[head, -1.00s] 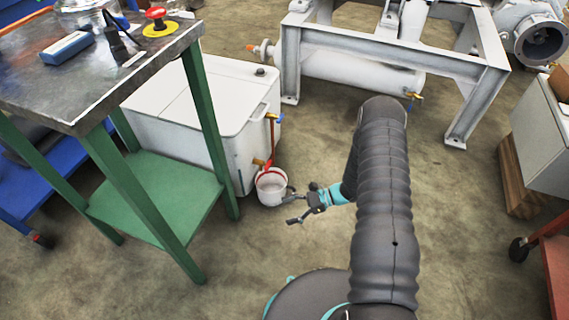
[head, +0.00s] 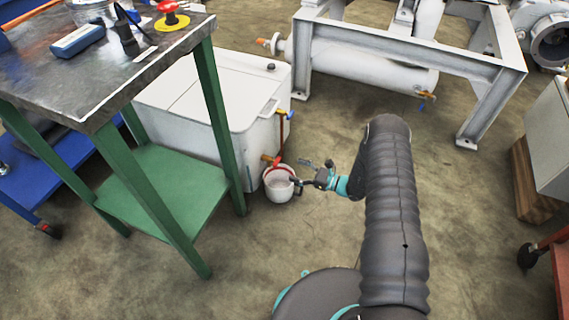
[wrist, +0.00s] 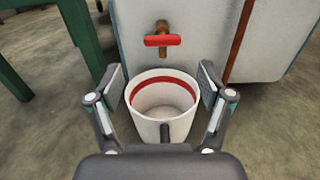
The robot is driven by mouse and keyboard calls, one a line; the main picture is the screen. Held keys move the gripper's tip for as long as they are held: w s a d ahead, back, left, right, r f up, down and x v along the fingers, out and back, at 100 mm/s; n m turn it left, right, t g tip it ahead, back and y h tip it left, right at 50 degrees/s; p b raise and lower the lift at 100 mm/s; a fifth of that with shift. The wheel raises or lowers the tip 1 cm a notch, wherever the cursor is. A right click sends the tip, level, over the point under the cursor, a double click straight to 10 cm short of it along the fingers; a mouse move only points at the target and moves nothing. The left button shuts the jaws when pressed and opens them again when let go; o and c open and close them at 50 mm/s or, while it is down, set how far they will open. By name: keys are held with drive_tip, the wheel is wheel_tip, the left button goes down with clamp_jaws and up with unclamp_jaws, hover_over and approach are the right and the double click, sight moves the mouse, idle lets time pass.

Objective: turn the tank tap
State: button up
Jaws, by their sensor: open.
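The tank (head: 215,105) is a white box on the floor behind the green-legged table. Its tap, with a red handle on a brass stem, sticks out low on the tank's front, and the handle lies crosswise in the wrist view (wrist: 164,40). In the head view the tap (head: 272,161) is just above a white bucket (head: 280,188) with a red band inside. The bucket also shows in the wrist view (wrist: 163,105), between the fingers. My gripper (head: 302,172) is open, with a finger on each side of the bucket's image in the wrist view (wrist: 160,88). It is apart from the tap.
The green table (head: 165,180) with a dark top stands left of the tank. A brown pipe with a blue-handled valve (head: 288,115) runs up the tank's corner. A white steel frame (head: 410,50) stands behind.

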sight(277, 164)
drive_tip(key=x, duration=0.8)
drive_tip(key=shift+w+a, duration=0.15)
drive_tip(key=shift+a, duration=0.2)
drive_tip(key=shift+f, duration=0.1)
drive_tip(key=c, duration=1.2)
